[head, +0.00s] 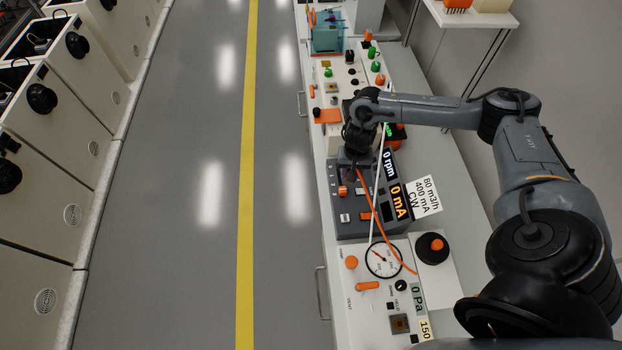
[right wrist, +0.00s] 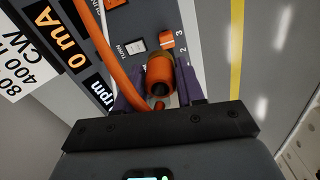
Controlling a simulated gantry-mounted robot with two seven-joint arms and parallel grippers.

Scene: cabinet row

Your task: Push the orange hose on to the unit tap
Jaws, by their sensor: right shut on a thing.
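My right gripper (head: 352,164) is above the grey unit with the "0 rpm" and "0 mA" displays. In the right wrist view its purple fingers (right wrist: 160,92) are shut on an orange cylindrical end of the hose (right wrist: 160,68), with a dark opening facing the camera. The orange hose (right wrist: 100,40) curves beside it. In the head view the hose (head: 366,197) runs from the gripper down across the gauge panel. A small orange piece (right wrist: 159,105) shows below the opening. I cannot clearly make out the unit tap or whether the hose touches it. My left gripper is out of view.
The grey unit (head: 350,226) has an orange knob (head: 342,191) and switches close to the gripper. A round gauge (head: 383,259) and a black-based orange knob (head: 436,245) are on the nearer panel. Green and orange knobs stand farther back. The aisle floor (head: 200,200) is clear.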

